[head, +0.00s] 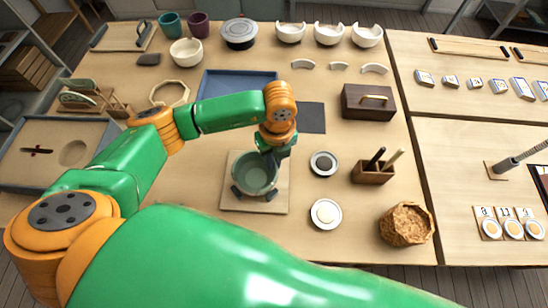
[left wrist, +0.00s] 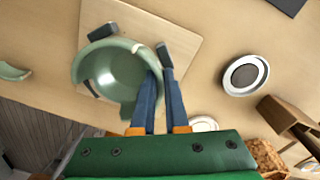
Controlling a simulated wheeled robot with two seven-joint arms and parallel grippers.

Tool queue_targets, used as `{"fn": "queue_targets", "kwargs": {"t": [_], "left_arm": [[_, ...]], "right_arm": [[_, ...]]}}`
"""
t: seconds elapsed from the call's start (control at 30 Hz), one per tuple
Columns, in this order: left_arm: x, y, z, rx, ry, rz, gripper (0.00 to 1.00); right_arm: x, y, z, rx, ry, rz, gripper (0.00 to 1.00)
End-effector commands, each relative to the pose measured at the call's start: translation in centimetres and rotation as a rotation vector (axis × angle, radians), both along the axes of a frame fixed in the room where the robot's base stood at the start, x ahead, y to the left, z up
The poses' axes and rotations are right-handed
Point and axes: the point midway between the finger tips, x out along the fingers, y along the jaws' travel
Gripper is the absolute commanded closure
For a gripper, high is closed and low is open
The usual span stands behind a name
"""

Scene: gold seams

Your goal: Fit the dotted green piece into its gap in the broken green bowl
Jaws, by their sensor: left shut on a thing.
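The broken green bowl (head: 254,172) sits upright on a square wooden board (head: 228,196), between dark holder pads. It also shows in the left wrist view (left wrist: 120,80), with a break in its rim at the lower right. My left gripper (head: 275,150) is at the bowl's right rim. In the left wrist view its blue-grey fingers (left wrist: 163,95) are shut on a thin green piece at the rim. No dots can be made out, and the fingers hide most of the piece and its seams. My right gripper is not in view.
Another curved green piece (left wrist: 14,72) lies left of the board. Two round dishes (head: 324,163) (head: 326,213), a wooden pen box (head: 373,171) and a crumpled brown container (head: 406,224) stand to the right. A blue tray (head: 215,84) lies behind. My arm covers the front left.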

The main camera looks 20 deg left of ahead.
Motion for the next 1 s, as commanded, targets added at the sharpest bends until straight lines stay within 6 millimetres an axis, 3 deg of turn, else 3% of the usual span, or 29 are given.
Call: {"fn": "queue_targets", "kwargs": {"t": [0.13, 0.2, 0.3, 0.5, 0.63, 1.0], "left_arm": [[0.0, 0.0, 0.01, 0.0, 0.0, 0.0, 1.0], [0.0, 0.0, 0.01, 0.0, 0.0, 0.0, 0.75], [0.0, 0.0, 0.01, 0.0, 0.0, 0.0, 0.53], [0.0, 0.0, 0.01, 0.0, 0.0, 0.0, 0.53], [-0.01, 0.01, 0.0, 0.0, 0.0, 0.0, 0.23], [0.0, 0.0, 0.0, 0.0, 0.0, 0.0, 0.23]], "right_arm": [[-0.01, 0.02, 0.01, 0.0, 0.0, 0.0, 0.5], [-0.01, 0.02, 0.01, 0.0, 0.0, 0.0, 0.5], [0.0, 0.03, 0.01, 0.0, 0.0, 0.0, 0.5], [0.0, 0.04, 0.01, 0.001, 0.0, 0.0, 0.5], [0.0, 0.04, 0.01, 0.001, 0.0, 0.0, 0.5], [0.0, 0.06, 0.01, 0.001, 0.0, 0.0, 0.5]]}}
